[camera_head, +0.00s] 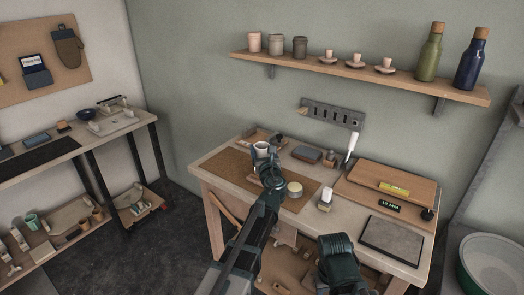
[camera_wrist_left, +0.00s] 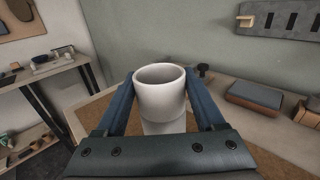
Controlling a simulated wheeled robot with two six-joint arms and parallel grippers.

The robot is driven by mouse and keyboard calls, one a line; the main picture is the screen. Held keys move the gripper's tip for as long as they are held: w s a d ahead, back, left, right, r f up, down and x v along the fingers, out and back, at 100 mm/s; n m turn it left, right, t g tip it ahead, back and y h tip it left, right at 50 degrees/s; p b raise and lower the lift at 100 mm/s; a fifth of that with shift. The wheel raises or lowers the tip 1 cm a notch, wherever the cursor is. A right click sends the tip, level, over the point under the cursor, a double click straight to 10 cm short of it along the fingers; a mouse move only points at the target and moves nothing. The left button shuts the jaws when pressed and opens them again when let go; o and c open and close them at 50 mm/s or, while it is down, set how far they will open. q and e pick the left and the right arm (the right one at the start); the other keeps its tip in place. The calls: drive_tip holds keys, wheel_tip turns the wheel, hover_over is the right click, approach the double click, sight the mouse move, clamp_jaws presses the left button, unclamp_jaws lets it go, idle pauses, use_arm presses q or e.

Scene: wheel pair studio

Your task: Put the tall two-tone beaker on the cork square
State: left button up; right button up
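The pale beaker (camera_wrist_left: 160,98) stands upright between the two fingers of my left gripper (camera_wrist_left: 161,100) in the left wrist view. Its upper part is whitish and its lower part looks slightly different in tone, partly hidden by the gripper body. The fingers appear to touch both sides. In the head view the beaker's rim (camera_head: 262,146) shows just beyond my left gripper (camera_head: 266,158). The brown cork square (camera_head: 229,168) lies on the bench, partly covered by my left arm. Whether the beaker's base touches it is hidden. My right gripper's fingers are not visible.
A round yellowish tin (camera_head: 294,189) and a small white-topped bottle (camera_head: 325,199) stand right of my left arm. A blue-grey block (camera_head: 307,154) lies behind. A wooden board (camera_head: 370,186) and a grey slab (camera_head: 392,240) fill the bench's right side.

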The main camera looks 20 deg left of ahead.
use_arm(q)
drive_tip(key=o, duration=0.4)
drive_tip(key=shift+r, duration=0.3)
drive_tip(key=v, duration=1.2)
